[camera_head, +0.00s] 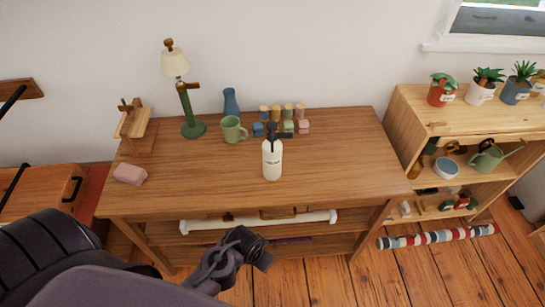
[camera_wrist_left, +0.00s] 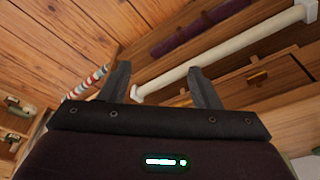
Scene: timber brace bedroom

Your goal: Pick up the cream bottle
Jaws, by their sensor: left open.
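The cream bottle (camera_head: 272,162) stands upright on the wooden table (camera_head: 205,185), near the middle of its front half. It has a dark pump top and a small dark label. My left gripper (camera_head: 252,247) is low in front of the table, below and slightly left of the bottle, and apart from it. In the left wrist view my left gripper (camera_wrist_left: 162,85) shows two spread fingers with nothing between them. The bottle is not visible in that view. My right gripper is not in view.
A green mug (camera_head: 233,130), blue vase (camera_head: 231,102), lamp (camera_head: 187,110) and several small blocks stand behind the bottle. A pink block (camera_head: 130,174) lies at left. A white roll (camera_head: 270,221) lies below the tabletop. The tabletop around the bottle's front and sides is clear.

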